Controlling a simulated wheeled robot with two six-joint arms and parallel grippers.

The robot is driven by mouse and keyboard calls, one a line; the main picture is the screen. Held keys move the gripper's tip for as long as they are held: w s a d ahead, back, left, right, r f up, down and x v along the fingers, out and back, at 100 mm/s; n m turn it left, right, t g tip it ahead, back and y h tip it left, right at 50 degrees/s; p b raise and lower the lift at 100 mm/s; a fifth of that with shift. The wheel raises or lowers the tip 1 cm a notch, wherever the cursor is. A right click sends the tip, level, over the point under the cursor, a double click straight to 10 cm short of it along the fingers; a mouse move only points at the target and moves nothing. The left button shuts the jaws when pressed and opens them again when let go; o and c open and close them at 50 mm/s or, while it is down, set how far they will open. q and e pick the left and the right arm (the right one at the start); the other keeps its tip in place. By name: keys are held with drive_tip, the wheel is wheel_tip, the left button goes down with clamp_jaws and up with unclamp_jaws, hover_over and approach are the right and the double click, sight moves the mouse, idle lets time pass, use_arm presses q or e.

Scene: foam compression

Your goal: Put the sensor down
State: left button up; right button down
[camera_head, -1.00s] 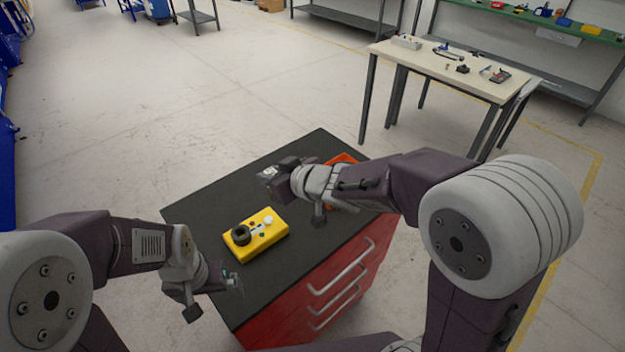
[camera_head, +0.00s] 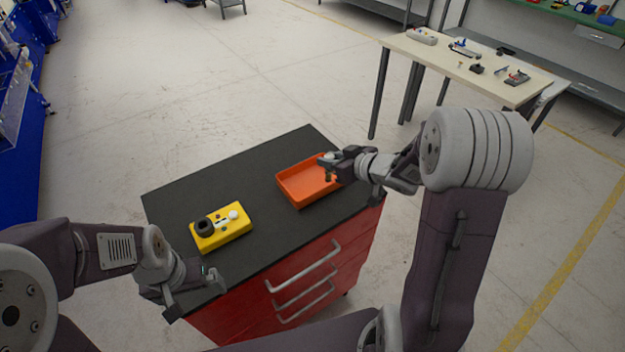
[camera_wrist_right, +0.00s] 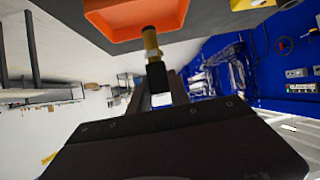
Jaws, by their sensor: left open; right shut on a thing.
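My right gripper (camera_head: 328,167) is shut and reaches over the right end of the orange tray (camera_head: 284,190). In the right wrist view it holds the sensor (camera_wrist_right: 151,42), a small cylinder with a brass-coloured part and a black part. The orange tray (camera_wrist_right: 140,30) shows just beyond the sensor's tip in that view. The sensor appears held above the tray's rim area; I cannot tell whether it touches. In the head view the gripper mostly hides it. My left gripper (camera_head: 212,277) is open and empty at the cabinet's front left edge.
A yellow block (camera_head: 234,232) with a black ring and a white knob sits on the dark top of the red cabinet (camera_head: 262,205), left of the tray. The cabinet top behind the block is bare. A pale table (camera_head: 440,62) with small parts stands further back.

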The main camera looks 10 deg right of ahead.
drive_tip(key=shift+m+h, duration=0.5)
drive_tip(key=w+a+f, duration=0.1)
drive_tip(key=w+f, duration=0.5)
drive_tip(key=f, duration=0.1)
drive_tip(key=w+a+f, duration=0.1)
drive_tip(key=w+f, duration=0.2)
drive_tip(key=f, duration=0.1)
drive_tip(key=shift+w+a, duration=0.3)
drive_tip(key=shift+w, duration=0.1)
drive_tip(key=shift+w+f, duration=0.1)
drive_tip(key=shift+f+b, duration=0.1)
drive_tip(key=shift+b, duration=0.3)
use_arm(q)
drive_tip(key=shift+w+a+f, duration=0.1)
drive_tip(key=shift+a+f, duration=0.25)
use_arm(e)
drive_tip(key=c, duration=1.2)
unclamp_jaws()
